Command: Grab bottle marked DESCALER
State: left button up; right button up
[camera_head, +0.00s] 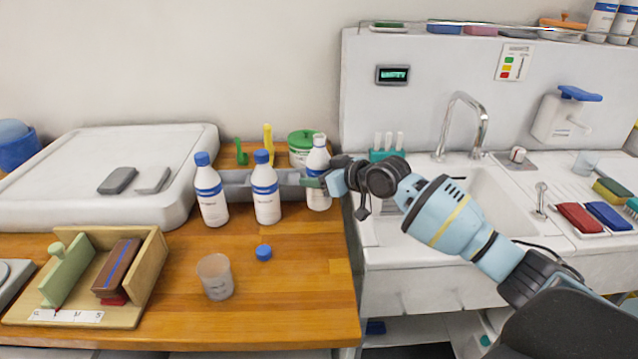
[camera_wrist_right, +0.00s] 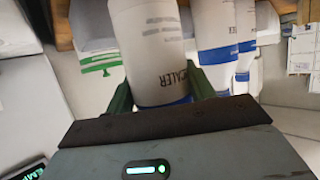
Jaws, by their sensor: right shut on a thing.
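Three white bottles with blue bands stand in a row on the wooden counter. The rightmost bottle (camera_head: 317,163) shows a pale top with no blue cap visible. In the right wrist view, the bottle (camera_wrist_right: 150,45) between my fingers carries upside-down lettering ending in "CALER", matching DESCALER. My right gripper (camera_head: 313,182) is shut on this rightmost bottle, its green fingers on either side; they also show in the wrist view (camera_wrist_right: 162,94). The middle bottle (camera_head: 265,190) and left bottle (camera_head: 210,192) have blue caps; their labels are too small to read. My left gripper is not in view.
A loose blue cap (camera_head: 264,253) and a clear cup (camera_head: 215,276) sit in front of the bottles. A wooden holder (camera_head: 150,262) stands at left. A green-lidded tub (camera_head: 301,146) is behind the held bottle. The sink (camera_head: 470,192) lies right.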

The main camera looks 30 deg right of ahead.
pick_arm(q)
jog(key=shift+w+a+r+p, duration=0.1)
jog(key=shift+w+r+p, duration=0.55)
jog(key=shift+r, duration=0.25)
pick_arm(e)
jog(key=s+a+r, duration=0.1)
jog(key=s+a, duration=0.2)
jog(key=s, duration=1.2)
jog(key=shift+s+r, duration=0.3)
jog(key=shift+a, duration=0.1)
